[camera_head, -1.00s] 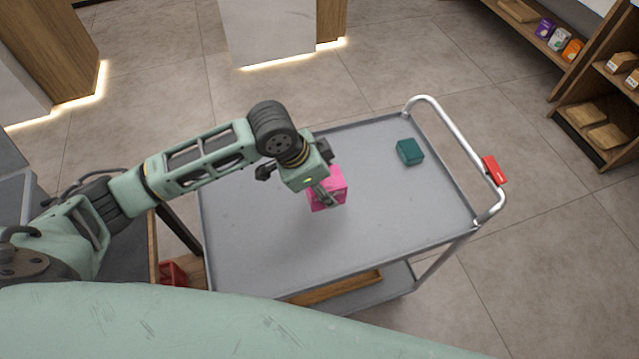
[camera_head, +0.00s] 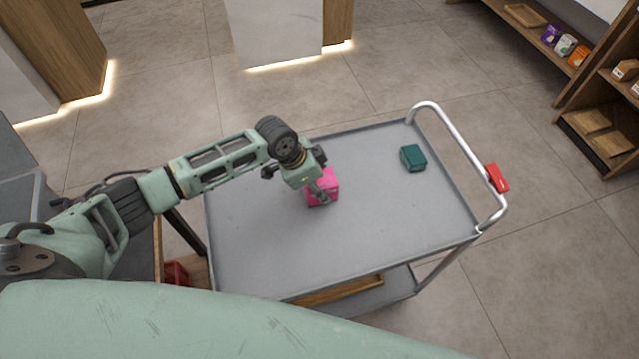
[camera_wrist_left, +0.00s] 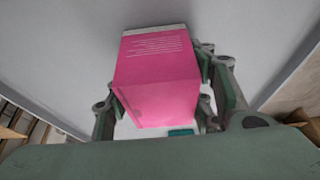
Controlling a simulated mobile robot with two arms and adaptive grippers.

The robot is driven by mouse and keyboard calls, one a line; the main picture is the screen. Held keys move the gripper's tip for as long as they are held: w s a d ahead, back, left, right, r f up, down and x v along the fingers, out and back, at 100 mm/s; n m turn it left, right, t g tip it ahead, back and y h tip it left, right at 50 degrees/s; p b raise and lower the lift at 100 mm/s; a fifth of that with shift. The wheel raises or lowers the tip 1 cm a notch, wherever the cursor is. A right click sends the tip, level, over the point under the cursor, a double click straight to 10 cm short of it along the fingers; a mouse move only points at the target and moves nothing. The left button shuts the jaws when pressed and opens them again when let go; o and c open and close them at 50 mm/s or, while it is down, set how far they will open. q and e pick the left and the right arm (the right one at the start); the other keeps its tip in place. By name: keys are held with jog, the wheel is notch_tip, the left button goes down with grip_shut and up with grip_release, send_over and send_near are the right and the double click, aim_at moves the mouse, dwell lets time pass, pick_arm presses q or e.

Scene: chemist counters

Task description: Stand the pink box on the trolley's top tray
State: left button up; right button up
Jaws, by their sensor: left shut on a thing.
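The pink box (camera_head: 330,181) is held in my left gripper (camera_head: 321,190) over the middle of the trolley's grey top tray (camera_head: 270,245). In the left wrist view the pink box (camera_wrist_left: 157,80) sits between the two fingers of my left gripper (camera_wrist_left: 165,100), which press on its sides. Its printed text and a white edge show at the far end. I cannot tell whether its underside touches the tray. My right gripper is not in view.
A teal box (camera_head: 413,158) stands on the tray near the trolley's handle (camera_head: 455,140). The handle bears a red piece (camera_head: 497,178). Shelves with small packets (camera_head: 565,45) stand at the upper right. The rest of the tray is clear.

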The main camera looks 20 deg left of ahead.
pick_arm(q)
jog(key=shift+f, duration=0.1)
jog(key=o, duration=0.9)
jog(key=shift+c, duration=0.2)
jog(key=o, duration=0.3)
jog(key=shift+o, duration=0.2)
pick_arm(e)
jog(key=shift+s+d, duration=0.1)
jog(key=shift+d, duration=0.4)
pick_arm(q)
jog(key=v, duration=1.2)
jog(key=shift+b, duration=0.35)
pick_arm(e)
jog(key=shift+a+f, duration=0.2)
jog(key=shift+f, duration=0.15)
